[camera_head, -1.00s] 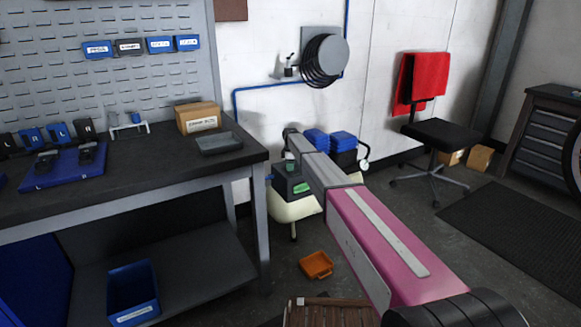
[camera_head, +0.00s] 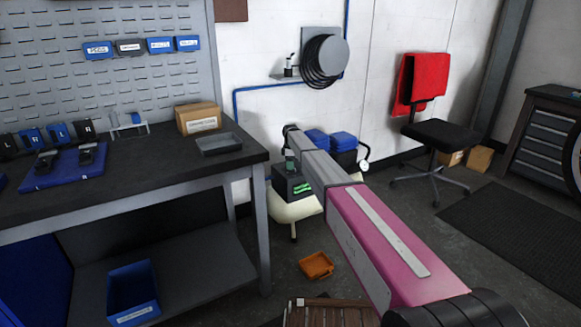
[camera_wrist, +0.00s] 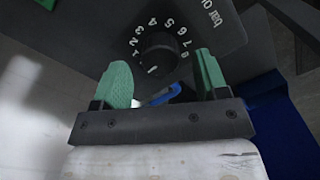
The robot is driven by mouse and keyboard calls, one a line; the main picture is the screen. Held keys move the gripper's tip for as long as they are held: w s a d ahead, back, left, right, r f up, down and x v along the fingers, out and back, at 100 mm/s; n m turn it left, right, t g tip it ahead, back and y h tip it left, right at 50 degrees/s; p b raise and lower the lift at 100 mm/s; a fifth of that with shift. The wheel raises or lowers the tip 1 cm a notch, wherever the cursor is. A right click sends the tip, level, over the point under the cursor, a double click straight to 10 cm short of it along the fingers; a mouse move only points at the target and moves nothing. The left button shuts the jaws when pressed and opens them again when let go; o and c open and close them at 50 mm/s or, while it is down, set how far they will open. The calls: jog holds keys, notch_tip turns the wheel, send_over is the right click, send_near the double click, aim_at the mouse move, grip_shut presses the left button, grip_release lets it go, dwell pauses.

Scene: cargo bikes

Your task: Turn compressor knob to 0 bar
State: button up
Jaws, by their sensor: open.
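The compressor (camera_head: 292,212), cream tank with dark top, stands on the floor beside the workbench. In the wrist view its black knob (camera_wrist: 159,52) sits on a dark panel inside a ring of white numbers, with "bar" printed at upper right. The knob's white mark points to the picture's lower left, below the number 1; its exact reading is unclear. My gripper (camera_wrist: 164,76) is open, one green fingertip on each side of the knob's lower edge. Gaps show between both fingertips and the knob; I cannot tell the depth. In the head view my arm hides the knob.
The workbench (camera_head: 150,180) stands left of the compressor. A blue lever-like part (camera_wrist: 164,95) shows between my fingers. An orange bin (camera_head: 316,265) lies on the floor. A wall hose reel (camera_head: 325,60) hangs above, and a chair (camera_head: 440,135) stands to the right.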

notch_tip(320, 180, up, 9)
dwell(0.3)
jog(key=s+d+f+m, duration=0.45)
jog(key=s+d, duration=0.45)
jog(key=s, duration=0.4)
jog(key=s+d+f+m, duration=0.45)
jog(key=s+d, duration=0.45)
jog(key=s, duration=0.5)
jog(key=s+d+f+m, duration=0.2)
jog(key=s+d+m, duration=0.2)
jog(key=s, duration=0.9)
jog(key=s+d+f+m, duration=0.1)
jog(key=s+d+m, duration=0.4)
jog(key=s, duration=0.8)
jog(key=shift+d+f, duration=0.35)
jog(key=shift+d, duration=0.65)
